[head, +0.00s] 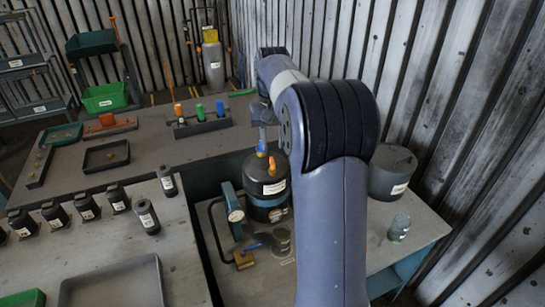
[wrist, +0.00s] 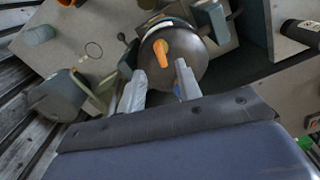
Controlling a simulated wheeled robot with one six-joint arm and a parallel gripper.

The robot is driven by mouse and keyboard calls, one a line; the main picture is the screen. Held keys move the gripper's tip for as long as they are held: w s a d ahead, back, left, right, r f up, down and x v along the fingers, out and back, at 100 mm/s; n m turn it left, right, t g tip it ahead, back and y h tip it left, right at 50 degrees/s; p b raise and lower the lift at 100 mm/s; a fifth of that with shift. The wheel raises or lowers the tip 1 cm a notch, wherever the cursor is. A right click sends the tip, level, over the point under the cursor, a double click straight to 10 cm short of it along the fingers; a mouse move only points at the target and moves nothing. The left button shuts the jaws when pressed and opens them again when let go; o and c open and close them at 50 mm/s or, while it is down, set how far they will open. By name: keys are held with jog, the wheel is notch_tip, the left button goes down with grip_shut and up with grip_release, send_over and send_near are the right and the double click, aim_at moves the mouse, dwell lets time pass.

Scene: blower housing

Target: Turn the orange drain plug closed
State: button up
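The orange drain plug (head: 272,165) stands on top of a dark round housing (head: 265,187) with a white label and a blue band. In the wrist view the plug (wrist: 163,53) is an elongated orange handle on the round top of the housing (wrist: 190,62). My gripper (wrist: 160,80) is open, with its two pale fingers apart and nothing between the tips. The plug appears just beyond and between the fingertips in that view. In the head view my gripper (head: 262,140) is just above the plug, partly behind my arm. I cannot tell the exact height gap.
Several black bottles (head: 88,207) line the left bench. A corrugated wall closes the right side.

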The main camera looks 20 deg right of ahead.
aim_at(273, 161)
notch_tip(273, 161, down, 6)
jog(key=shift+f, duration=0.1)
jog(key=shift+c, duration=0.2)
grip_shut()
dwell(0.3)
